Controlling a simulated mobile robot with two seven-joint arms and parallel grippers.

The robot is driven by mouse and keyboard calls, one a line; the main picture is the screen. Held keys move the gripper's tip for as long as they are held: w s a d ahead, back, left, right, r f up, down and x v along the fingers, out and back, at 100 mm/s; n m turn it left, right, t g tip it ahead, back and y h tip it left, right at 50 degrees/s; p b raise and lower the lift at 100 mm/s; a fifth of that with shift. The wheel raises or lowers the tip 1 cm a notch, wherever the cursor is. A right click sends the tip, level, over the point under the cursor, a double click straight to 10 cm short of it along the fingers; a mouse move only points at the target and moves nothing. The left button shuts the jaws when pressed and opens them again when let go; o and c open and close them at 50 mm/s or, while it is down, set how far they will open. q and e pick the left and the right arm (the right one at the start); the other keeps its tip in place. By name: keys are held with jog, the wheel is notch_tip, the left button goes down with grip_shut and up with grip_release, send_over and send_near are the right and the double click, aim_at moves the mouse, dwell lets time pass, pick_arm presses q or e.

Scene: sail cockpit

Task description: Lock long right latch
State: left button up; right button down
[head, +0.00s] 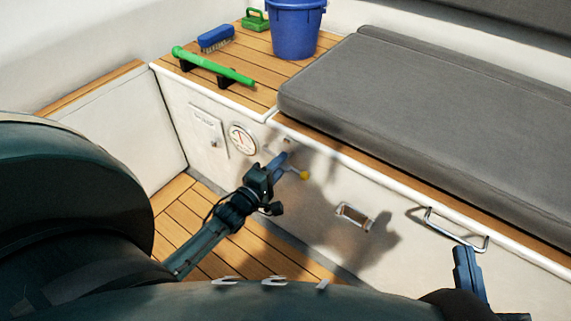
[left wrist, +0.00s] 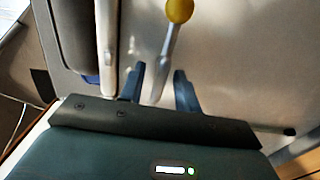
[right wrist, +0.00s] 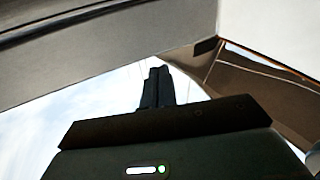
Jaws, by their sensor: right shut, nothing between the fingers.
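A metal lever with a yellow ball knob (head: 304,175) stands out from the white locker front, below the seat edge. It also shows in the left wrist view as a silver shaft (left wrist: 167,52) ending in the yellow ball. My left gripper (head: 279,163) is at the lever, to the left of the knob. In the left wrist view its two fingers (left wrist: 159,82) are apart, with the shaft between them and gaps on both sides. My right gripper (head: 464,255) is shut and empty, below the metal grab handle. I cannot tell which fitting is the long right latch.
A metal grab handle (head: 455,238) and a recessed catch (head: 341,209) are on the locker front. A round gauge (head: 242,139) is further left. A grey cushion (head: 430,110) covers the bench.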

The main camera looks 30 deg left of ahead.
pick_arm(q)
jog(key=shift+w+d, duration=0.1)
jog(key=shift+w, duration=1.2)
jog(key=shift+c, duration=0.4)
grip_shut()
